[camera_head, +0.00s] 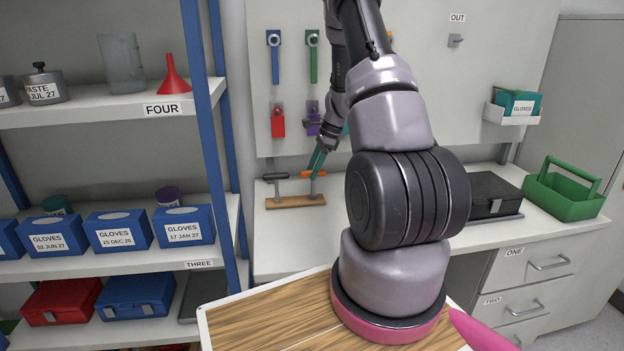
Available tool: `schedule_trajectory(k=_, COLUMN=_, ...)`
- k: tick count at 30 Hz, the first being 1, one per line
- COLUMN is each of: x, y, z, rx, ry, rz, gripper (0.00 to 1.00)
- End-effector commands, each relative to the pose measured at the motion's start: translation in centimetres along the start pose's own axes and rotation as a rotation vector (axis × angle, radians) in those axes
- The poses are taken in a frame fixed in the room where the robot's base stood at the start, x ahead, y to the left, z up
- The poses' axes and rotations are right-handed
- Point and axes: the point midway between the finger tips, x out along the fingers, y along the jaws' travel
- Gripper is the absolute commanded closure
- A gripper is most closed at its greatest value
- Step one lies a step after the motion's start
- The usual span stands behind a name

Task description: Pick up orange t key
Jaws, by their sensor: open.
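The orange T key (308,174) stands upright in a small wooden holder (296,202) on the white counter. Its orange crossbar is on top, and the right part is close to my fingers. My gripper (317,162) points down with teal fingers, right at the crossbar. The gripper is open and does not visibly hold the key. I cannot tell whether the fingers straddle the bar or are just above it. My arm covers the area to the right of the key.
A black-handled T key (275,177) stands to the left in the same holder. Tools hang on the wall panel (420,60) behind. A black case (494,193) and a green caddy (562,195) stand on the counter's right. A blue-posted shelf (209,120) is on the left.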

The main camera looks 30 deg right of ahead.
Motion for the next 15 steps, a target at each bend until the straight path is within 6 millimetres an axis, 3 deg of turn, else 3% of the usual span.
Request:
schedule_trajectory(k=9, x=4.1, y=0.6, z=-0.5, rx=-0.001, ry=0.0, rz=0.003, gripper=0.33)
schedule_trajectory(k=15, x=5.2, y=0.5, z=-0.5, rx=-0.001, ry=0.001, rz=0.0, gripper=0.33)
